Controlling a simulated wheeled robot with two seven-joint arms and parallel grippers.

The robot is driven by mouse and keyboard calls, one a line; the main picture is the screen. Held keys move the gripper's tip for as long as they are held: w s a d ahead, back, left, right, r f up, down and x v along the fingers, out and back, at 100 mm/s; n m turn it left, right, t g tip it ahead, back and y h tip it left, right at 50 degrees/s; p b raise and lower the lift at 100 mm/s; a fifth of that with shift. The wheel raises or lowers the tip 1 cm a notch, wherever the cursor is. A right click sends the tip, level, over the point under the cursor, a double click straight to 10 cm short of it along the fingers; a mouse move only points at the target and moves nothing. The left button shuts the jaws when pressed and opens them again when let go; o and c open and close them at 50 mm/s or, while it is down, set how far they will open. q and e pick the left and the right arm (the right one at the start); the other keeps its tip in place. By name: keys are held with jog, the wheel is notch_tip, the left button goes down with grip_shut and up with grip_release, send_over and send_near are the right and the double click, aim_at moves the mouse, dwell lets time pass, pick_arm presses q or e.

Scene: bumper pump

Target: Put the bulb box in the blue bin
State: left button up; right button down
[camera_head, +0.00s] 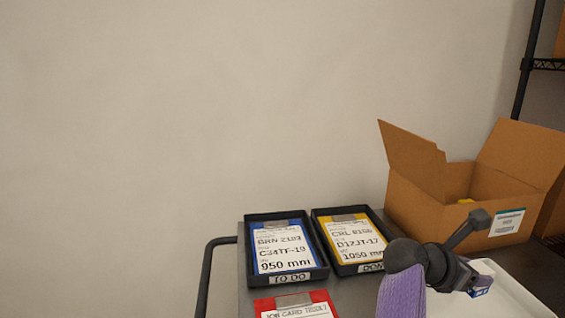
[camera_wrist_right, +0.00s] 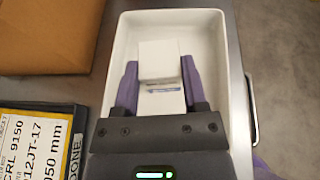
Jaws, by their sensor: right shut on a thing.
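The bulb box (camera_wrist_right: 160,58) is a small white carton with a blue strip on one side. It also shows in the head view (camera_head: 483,277), partly hidden by my right gripper (camera_head: 466,277). In the right wrist view my right gripper (camera_wrist_right: 159,72) is shut on the box, with one purple finger at each side. The box is over the white tray (camera_wrist_right: 220,60); I cannot tell whether it touches the tray floor. No blue bin shows in either view. My left gripper is not in view.
An open cardboard box (camera_head: 415,205) stands behind the tray. Two black document trays, labelled TO DO (camera_head: 290,278) and DONE (camera_head: 372,267), lie to the left on the grey cart top (camera_head: 243,295). A red job card (camera_head: 262,304) lies in front.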

notch_tip(320, 180, down, 6)
jog(key=shift+r+b, duration=0.1)
jog(key=shift+b, duration=0.65)
jog(key=v, duration=0.2)
jog(key=p+v, duration=0.1)
jog(key=v, duration=0.3)
jog(key=shift+w+a+r+p, duration=0.2)
jog(key=shift+a+p, duration=0.1)
jog(key=shift+a, duration=0.05)
jog(key=shift+s+a+r, duration=0.1)
jog(key=shift+a, duration=0.25)
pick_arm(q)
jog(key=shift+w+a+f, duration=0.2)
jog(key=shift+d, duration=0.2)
